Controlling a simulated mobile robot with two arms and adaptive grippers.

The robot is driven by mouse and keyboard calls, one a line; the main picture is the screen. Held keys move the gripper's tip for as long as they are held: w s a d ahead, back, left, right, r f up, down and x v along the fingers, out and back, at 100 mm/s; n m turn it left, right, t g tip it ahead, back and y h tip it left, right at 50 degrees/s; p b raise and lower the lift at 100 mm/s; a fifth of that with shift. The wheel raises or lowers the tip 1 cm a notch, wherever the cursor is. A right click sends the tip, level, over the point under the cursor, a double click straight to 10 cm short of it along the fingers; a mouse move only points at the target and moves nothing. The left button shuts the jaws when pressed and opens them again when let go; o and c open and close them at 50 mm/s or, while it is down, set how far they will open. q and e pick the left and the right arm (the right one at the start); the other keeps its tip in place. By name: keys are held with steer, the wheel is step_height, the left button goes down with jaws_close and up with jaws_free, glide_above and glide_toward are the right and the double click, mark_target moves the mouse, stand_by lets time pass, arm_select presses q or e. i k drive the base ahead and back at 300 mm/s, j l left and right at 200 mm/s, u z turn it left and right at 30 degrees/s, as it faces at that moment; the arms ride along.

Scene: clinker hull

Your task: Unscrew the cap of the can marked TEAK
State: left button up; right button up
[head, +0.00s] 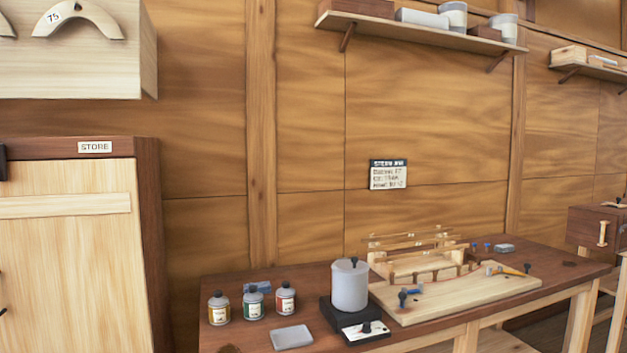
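Three small grey cans with dark caps stand upright in a group at the left end of the workbench. One has a yellow-brown label (219,308), one a green label (253,302) and one a red label (286,298). The writing on the labels is too small to read, so I cannot tell which is marked TEAK. A dark cap sits on top of each can. Neither of my grippers is in view.
A STORE cabinet (66,243) stands left.

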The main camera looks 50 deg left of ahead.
mark_target(218, 308)
steer(key=u, duration=1.25)
